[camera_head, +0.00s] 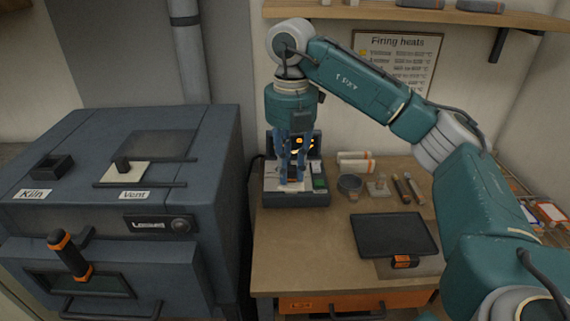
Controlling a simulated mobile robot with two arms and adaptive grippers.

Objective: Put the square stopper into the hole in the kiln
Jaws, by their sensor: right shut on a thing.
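The kiln (100,230) is the big blue-grey box at the left. On its top, beside the "Kiln" label, is a dark square raised opening (52,167), which looks like the hole. By the "Vent" label, a pale square plate (122,173) carries a dark upright knob. My right gripper (292,178) points down over a small dark device (297,199) at the back left of the table. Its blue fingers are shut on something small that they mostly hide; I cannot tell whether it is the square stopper. My left gripper is not in view.
The wooden table (300,255) holds a black tray (395,235), a grey cup (349,184), a small pale block with a knob (378,188), pale rolls (355,162) and dark sticks (407,188). A gap separates table and kiln. The table's front left is clear.

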